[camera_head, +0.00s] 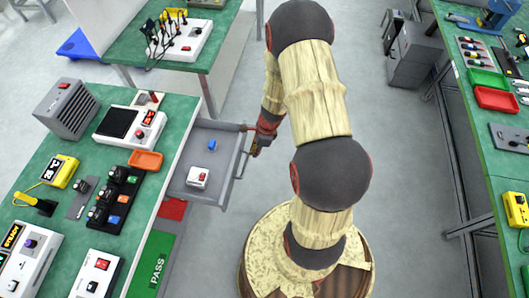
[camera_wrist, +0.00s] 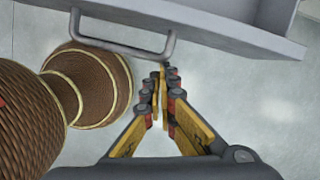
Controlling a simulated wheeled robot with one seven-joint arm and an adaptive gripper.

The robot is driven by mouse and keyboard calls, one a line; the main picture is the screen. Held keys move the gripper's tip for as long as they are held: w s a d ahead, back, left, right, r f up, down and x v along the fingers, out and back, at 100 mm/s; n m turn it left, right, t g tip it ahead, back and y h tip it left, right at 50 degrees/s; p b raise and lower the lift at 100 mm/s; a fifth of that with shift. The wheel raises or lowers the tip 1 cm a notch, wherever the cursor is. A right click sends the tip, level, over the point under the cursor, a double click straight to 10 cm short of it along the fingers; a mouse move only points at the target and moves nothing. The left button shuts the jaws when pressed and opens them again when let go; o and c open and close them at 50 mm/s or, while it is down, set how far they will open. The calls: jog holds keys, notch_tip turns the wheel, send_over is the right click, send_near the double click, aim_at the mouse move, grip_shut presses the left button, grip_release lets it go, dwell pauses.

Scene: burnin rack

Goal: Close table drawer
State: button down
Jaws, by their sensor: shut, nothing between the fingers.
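The table drawer (camera_head: 203,160) is grey and stands pulled out from the right side of the green-topped table (camera_head: 172,115). A small blue item and a white box with a red switch lie inside it. Its bar handle (camera_head: 243,158) is on the drawer's right-hand front. In the wrist view the drawer front (camera_wrist: 215,22) crosses the top, with the handle (camera_wrist: 125,40) below it. My gripper (camera_head: 255,150) is at the handle. In the wrist view my gripper (camera_wrist: 163,72) is shut and empty, its tips close to the handle's right end; contact cannot be told.
Instruments and an orange tray (camera_head: 145,160) stand on the table. A green PASS bin or mat (camera_head: 155,262) lies below the drawer. Another bench (camera_head: 505,165) stands at the right. The floor (camera_head: 410,190) between them is mostly clear.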

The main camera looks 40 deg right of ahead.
aim_at(211, 144)
jog(key=w+a+p, duration=0.3)
jog(key=w+a, duration=0.1)
jog(key=w, duration=0.2)
jog(key=w+a+p, duration=0.3)
jog(key=w+a, duration=0.2)
jog(key=w, duration=0.1)
jog(key=w+a+p, duration=0.3)
jog(key=w+a, duration=0.2)
jog(key=w, duration=0.1)
jog(key=shift+s+d+f, duration=0.1)
jog(key=shift+d+f, duration=0.15)
jog(key=shift+d, duration=0.05)
jog(key=shift+s+d+f+b, duration=0.3)
jog(key=shift+s+d+b, duration=0.1)
jog(key=shift+d, duration=0.15)
jog(key=shift+s+d+f+b, duration=0.3)
jog(key=shift+s+d+b, duration=0.1)
jog(key=shift+d, duration=0.1)
jog(key=p+v, duration=0.2)
jog(key=v, duration=0.8)
jog(key=shift+s+d+p, duration=0.2)
jog(key=shift+d+p, duration=0.05)
jog(key=shift+p, duration=0.05)
